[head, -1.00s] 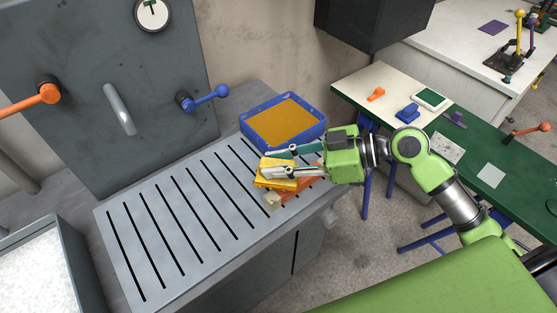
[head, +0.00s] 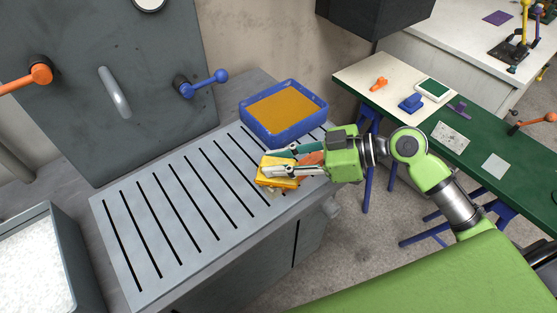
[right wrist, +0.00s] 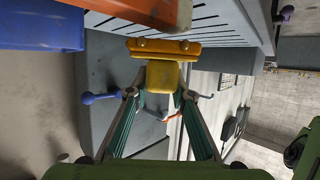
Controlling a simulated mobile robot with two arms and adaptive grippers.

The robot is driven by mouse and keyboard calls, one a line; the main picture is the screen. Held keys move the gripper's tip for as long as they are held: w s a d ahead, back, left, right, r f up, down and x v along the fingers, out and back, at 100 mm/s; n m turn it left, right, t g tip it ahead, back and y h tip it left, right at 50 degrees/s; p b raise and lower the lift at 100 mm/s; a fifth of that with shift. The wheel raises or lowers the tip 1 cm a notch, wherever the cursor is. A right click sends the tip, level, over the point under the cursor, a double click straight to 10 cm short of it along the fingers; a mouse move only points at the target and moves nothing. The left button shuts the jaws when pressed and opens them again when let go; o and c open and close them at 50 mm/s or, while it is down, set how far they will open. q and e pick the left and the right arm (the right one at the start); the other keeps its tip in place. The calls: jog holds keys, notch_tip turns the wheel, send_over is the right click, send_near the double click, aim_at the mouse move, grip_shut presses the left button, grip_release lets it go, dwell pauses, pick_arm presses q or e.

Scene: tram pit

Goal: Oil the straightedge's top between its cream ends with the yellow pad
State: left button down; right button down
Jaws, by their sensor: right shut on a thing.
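The yellow pad (head: 275,172) is held in my right gripper (head: 283,161), low over the slotted metal plate. In the right wrist view the fingers close around its yellow handle (right wrist: 163,75), with the wider pad body (right wrist: 163,48) beyond. The straightedge's orange part (head: 312,158) shows between the fingers; the pad and gripper hide much of it. A pale cream end (head: 275,190) peeks out just below the pad. In the right wrist view the straightedge (right wrist: 135,8) crosses the top. I cannot tell whether the pad touches it. My left gripper is not in view.
A blue tray with an amber filling (head: 284,113) stands just behind the gripper. The slotted plate (head: 165,225) is clear to the left. A grey panel with a blue lever (head: 203,84) rises behind. A bin of white material (head: 35,255) stands at lower left.

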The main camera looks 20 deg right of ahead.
jog(key=shift+f+b, duration=1)
jog(key=shift+f, duration=0.05)
